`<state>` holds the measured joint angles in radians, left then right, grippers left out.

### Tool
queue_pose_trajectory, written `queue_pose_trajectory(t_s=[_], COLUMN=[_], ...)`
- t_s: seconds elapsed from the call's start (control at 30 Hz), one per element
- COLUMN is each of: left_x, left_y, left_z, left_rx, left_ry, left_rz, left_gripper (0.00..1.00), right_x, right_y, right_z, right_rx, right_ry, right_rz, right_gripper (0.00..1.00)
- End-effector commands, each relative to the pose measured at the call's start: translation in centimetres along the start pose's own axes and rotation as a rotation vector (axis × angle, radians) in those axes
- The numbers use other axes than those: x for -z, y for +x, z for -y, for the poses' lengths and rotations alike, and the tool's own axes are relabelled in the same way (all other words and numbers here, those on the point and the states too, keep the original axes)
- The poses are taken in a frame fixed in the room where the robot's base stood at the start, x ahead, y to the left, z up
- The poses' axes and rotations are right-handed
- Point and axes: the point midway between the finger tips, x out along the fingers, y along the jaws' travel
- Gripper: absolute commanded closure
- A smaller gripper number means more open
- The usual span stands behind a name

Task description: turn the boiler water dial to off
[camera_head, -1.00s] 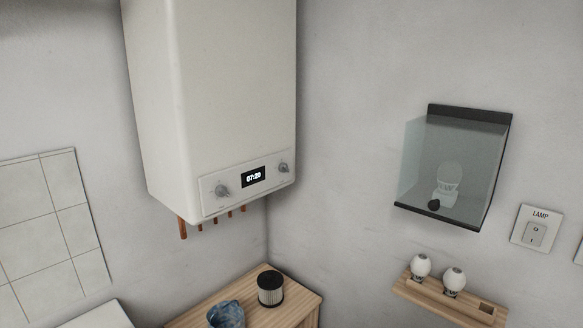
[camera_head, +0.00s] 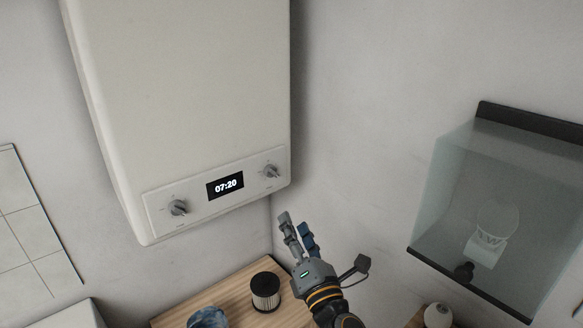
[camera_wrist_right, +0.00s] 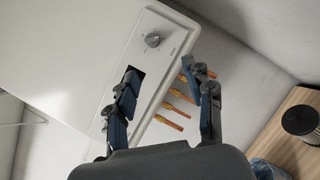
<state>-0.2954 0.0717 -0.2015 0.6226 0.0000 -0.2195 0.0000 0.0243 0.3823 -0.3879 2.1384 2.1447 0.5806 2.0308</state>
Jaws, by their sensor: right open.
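The white boiler (camera_head: 185,100) hangs on the wall, with a front panel (camera_head: 210,203) holding a lit "07:20" display (camera_head: 225,185). A left dial (camera_head: 178,208) and a right dial (camera_head: 270,171) flank the display. Their labels are too small to read, so I cannot tell which is the water dial. My right gripper (camera_head: 295,222) is open and empty, below and right of the right dial, apart from it. In the right wrist view one dial (camera_wrist_right: 153,40) shows beyond the open fingers (camera_wrist_right: 162,80); a finger partly covers the display. My left gripper is not in view.
Copper pipes (camera_wrist_right: 178,107) stick out under the boiler. A wooden bench (camera_head: 225,290) below carries a black-and-white filter (camera_head: 265,290) and a blue object (camera_head: 208,318). A glass-fronted box (camera_head: 490,210) hangs at right. The wall between boiler and box is clear.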

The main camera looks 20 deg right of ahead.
Motion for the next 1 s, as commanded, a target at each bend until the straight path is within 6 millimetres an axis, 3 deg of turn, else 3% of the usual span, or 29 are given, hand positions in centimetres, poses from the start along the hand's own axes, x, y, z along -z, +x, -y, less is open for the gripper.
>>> queue_pose_trajectory(t_s=[0.17,0.43,0.7,1.0], left_x=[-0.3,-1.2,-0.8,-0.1], left_y=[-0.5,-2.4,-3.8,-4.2], left_z=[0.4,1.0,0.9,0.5], left_rx=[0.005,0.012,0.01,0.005], left_ry=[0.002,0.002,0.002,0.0], left_rz=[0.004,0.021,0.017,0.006], left_gripper=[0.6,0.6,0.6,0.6], right_x=[-0.6,-0.8,-0.6,-0.4], right_y=[0.7,5.7,11.1,13.6], right_z=[-1.1,-1.3,-1.2,-1.0], right_rx=[-0.007,-0.007,-0.007,-0.005], right_ry=[0.087,0.079,0.079,0.079], right_rz=[-0.005,-0.002,-0.003,-0.004], right_gripper=[0.48,0.48,0.48,0.48])
